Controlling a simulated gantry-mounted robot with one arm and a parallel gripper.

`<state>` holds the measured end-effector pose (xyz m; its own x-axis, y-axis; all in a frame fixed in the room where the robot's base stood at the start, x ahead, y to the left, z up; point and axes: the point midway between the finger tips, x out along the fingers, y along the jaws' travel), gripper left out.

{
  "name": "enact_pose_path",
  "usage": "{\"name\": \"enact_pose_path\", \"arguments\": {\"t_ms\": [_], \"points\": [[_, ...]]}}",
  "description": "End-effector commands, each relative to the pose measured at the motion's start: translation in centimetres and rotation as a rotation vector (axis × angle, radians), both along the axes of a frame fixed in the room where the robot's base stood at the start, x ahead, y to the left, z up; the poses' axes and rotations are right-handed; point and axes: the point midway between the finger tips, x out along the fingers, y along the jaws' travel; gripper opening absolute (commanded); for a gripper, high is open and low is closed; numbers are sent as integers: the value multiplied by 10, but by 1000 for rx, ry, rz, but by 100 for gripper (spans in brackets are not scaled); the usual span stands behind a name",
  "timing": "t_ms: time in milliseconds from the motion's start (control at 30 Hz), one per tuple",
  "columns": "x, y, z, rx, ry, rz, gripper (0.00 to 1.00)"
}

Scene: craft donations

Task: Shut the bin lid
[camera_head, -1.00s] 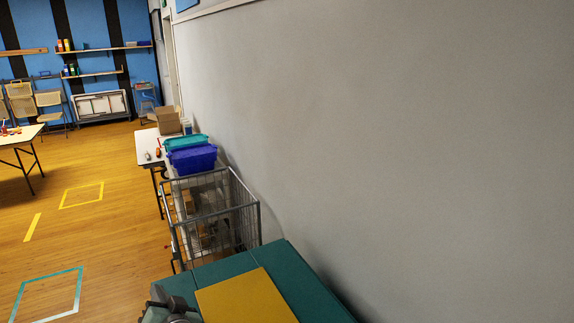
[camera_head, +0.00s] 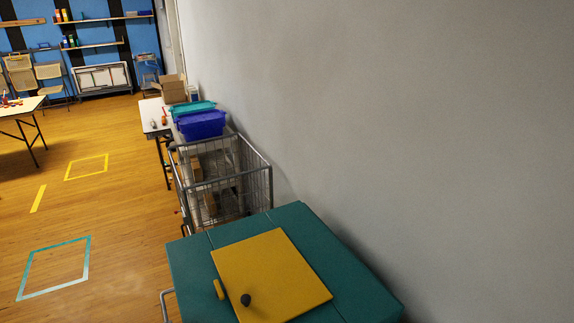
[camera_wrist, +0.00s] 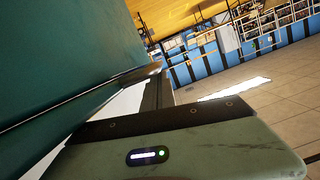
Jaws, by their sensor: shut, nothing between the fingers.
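The teal bin (camera_head: 192,262) stands against the grey wall at the bottom of the head view. A yellow panel (camera_head: 275,265) lies on its teal top, with a small yellow handle (camera_head: 219,289) and a dark knob (camera_head: 245,300) near its left edge. I cannot tell from this angle whether the lid is fully closed. In the wrist view, a large teal surface (camera_wrist: 60,60), probably the bin, fills the upper left. My gripper (camera_wrist: 154,88) is beside it, shut and empty; I cannot tell whether they touch. My gripper is out of the head view.
A wire cage cart (camera_head: 225,190) stands just behind the bin. Beyond it are a blue crate (camera_head: 200,125), a cardboard box (camera_head: 172,88) and a white table (camera_head: 152,115). The wooden floor (camera_head: 120,215) left of the bin is clear.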

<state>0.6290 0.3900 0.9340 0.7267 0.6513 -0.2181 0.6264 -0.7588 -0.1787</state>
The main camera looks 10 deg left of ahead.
Motion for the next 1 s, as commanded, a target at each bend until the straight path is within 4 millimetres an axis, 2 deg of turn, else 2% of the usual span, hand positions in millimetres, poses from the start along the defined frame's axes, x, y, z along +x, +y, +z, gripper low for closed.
{"name": "enact_pose_path", "arguments": {"t_ms": [33,567,733,900,1000], "points": [[-1,-4,-17,-21,21,-4,0],[-3,-9,-34,-44,46,-7,0],[0,-10,-14,-38,39,-8,0],[5,-12,30,-20,10,-9,0],[-13,-27,33,-17,7,-8,0]]}}
